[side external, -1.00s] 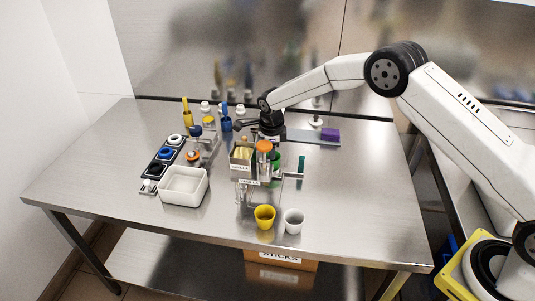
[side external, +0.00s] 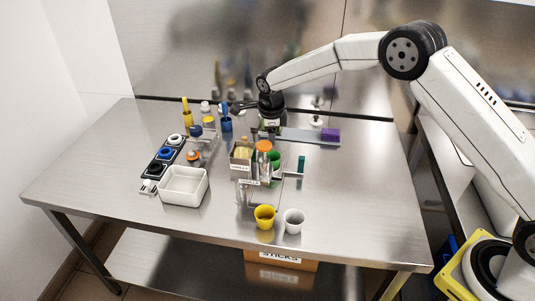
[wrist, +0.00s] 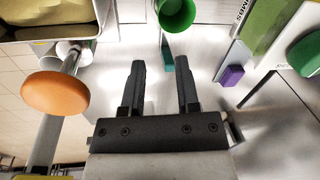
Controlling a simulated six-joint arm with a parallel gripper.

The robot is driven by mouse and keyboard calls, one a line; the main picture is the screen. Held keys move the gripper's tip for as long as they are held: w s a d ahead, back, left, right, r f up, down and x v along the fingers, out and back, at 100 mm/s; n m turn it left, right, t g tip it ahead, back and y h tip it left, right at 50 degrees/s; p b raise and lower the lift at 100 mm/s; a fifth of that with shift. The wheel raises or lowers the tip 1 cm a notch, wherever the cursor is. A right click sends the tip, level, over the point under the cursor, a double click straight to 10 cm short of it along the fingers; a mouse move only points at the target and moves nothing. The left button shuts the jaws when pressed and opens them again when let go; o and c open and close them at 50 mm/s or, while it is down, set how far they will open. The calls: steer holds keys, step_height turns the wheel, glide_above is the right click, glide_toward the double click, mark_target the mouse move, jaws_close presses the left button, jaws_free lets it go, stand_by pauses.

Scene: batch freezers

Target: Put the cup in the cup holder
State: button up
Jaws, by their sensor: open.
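My gripper (side external: 270,130) is open and empty, over the back middle of the table. In the wrist view its two dark fingers (wrist: 160,80) are apart with nothing between them. A green cup (side external: 275,158) is near the table's middle, beside an orange-topped post. In the wrist view the green cup (wrist: 176,12) is at the top edge, ahead of the fingertips and apart from them. A yellow cup (side external: 264,218) and a white cup (side external: 293,222) stand at the front edge. I cannot tell which part is the cup holder.
The orange top (side external: 264,146) stands close to the green cup, with a box (side external: 242,158) to its left. A teal piece (side external: 301,164) and purple block (side external: 330,134) are to the right. A white tub (side external: 184,190) stands at the left. The table's right side is clear.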

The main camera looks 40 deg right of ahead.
steer(key=s+d+r+n, duration=0.2)
steer(key=s+n, duration=1)
steer(key=s, duration=0.3)
steer(key=s+d+r+n+t+y, duration=0.1)
steer(key=s+d+r+n, duration=0.2)
steer(key=s+n, duration=0.9)
steer(key=s, duration=0.4)
steer(key=shift+d+n, duration=0.2)
steer(key=shift+n, duration=0.2)
